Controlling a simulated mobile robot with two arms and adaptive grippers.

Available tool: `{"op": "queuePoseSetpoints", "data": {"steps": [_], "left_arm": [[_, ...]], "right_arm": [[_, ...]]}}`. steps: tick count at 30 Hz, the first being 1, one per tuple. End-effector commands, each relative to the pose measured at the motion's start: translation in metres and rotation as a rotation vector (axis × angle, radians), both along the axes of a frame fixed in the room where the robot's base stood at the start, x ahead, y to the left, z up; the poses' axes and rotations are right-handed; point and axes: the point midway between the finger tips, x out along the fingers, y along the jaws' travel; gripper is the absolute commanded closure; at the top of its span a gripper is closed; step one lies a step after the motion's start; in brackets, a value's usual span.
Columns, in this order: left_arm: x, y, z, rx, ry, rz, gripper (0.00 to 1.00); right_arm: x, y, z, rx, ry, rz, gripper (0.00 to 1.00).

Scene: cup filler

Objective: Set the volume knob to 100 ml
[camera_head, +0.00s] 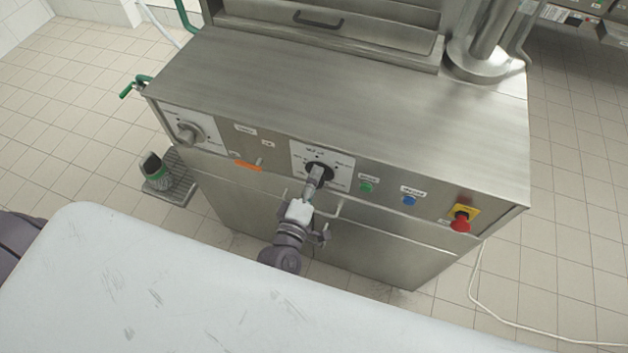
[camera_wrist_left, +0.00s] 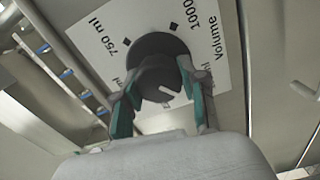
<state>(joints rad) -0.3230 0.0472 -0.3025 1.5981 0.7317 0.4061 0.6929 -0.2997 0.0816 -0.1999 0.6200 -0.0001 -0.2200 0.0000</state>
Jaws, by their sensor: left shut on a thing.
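The volume knob (camera_head: 320,171) is dark and round, on a white label plate (camera_head: 346,163) in the middle of the machine's front panel. In the left wrist view the knob (camera_wrist_left: 160,68) sits between the teal-padded fingers of my left gripper (camera_wrist_left: 158,92). In the head view my left gripper (camera_head: 315,180) reaches up to it from below and is shut on it. The plate shows "750 ml", "1000" and "Volume". A short white mark shows on the knob. The other labels are covered or unreadable, so I cannot tell the setting. My right gripper is not in view.
Another grey knob (camera_head: 188,132) is at the panel's left. A green button (camera_head: 366,187), a blue button (camera_head: 409,200) and a red emergency stop (camera_head: 460,222) lie to the right.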

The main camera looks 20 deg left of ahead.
Motion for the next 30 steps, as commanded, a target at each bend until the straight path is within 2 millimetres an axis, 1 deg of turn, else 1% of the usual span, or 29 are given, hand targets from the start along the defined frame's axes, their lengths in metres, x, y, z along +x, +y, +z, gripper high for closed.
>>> {"op": "queuePoseSetpoints", "data": {"steps": [3,9,26,27,29,30], "left_arm": [[-0.0005,0.0002,-0.0023,-0.061,0.004,-0.001,0.93],[-0.0005,0.0005,-0.0021,-0.125,0.006,0.000,0.93],[-0.0005,0.0003,-0.0017,-0.152,0.007,0.000,0.93],[-0.0005,0.0003,-0.0017,-0.152,0.008,0.000,0.52],[-0.0004,0.0003,-0.0016,-0.152,0.007,0.000,0.42],[-0.0004,0.0003,-0.0015,-0.151,0.007,0.000,0.35]], "right_arm": [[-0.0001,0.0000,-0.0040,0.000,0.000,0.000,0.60],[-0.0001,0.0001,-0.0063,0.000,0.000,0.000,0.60],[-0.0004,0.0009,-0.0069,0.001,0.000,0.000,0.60],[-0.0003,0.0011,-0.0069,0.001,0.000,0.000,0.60],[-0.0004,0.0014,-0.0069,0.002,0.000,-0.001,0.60],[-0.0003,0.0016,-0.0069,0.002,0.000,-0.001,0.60]]}}
